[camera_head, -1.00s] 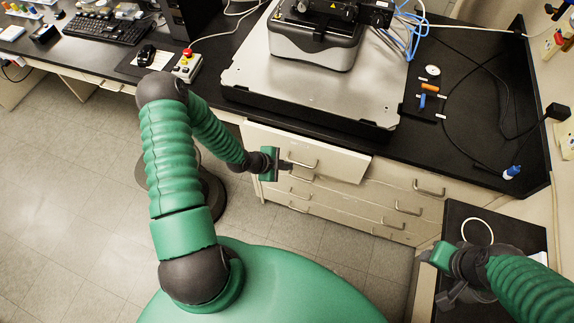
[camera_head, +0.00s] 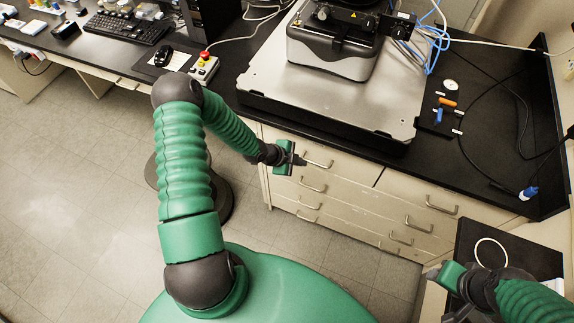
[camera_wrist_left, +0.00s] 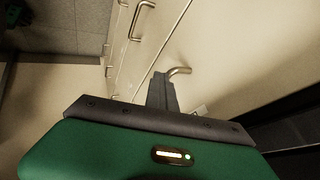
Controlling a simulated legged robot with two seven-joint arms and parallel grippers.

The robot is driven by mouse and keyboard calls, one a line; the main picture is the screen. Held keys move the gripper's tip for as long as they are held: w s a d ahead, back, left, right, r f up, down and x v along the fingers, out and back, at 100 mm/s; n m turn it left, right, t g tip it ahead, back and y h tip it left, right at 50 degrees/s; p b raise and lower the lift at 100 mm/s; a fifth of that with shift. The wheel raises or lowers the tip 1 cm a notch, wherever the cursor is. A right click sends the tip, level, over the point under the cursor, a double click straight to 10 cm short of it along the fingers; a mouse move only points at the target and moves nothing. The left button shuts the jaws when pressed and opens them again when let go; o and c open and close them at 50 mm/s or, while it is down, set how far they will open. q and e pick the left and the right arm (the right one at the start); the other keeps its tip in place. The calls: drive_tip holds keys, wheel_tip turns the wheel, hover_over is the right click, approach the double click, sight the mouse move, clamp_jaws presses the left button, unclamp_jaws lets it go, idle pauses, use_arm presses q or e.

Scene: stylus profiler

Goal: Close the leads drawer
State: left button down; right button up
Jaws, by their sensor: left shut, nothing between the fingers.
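The leads drawer (camera_head: 345,174) is the top left drawer of the cream cabinet under the bench. Its front now looks flush with the drawer fronts around it. Its metal handle (camera_head: 318,161) shows just right of my left gripper (camera_head: 300,161). The left gripper is shut and empty, with its fingertips at the drawer front beside the handle. In the left wrist view the shut fingers (camera_wrist_left: 161,92) overlap the handle (camera_wrist_left: 180,71) against the drawer front (camera_wrist_left: 235,50); whether they touch is unclear. My right gripper (camera_head: 436,274) is low at the right, its fingers too small to judge.
The black bench top (camera_head: 480,100) overhangs the drawers and carries the profiler on a metal plate (camera_head: 270,85). Several other drawers lie below and to the right. A black-topped stand (camera_head: 475,232) with a white ring (camera_head: 491,252) is near my right arm. Floor at left is open.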

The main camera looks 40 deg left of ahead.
use_arm(q)
drive_tip(key=p+v, duration=0.3)
drive_tip(key=v, duration=1.2)
drive_tip(key=shift+s+r, duration=0.2)
drive_tip(key=shift+s, duration=0.15)
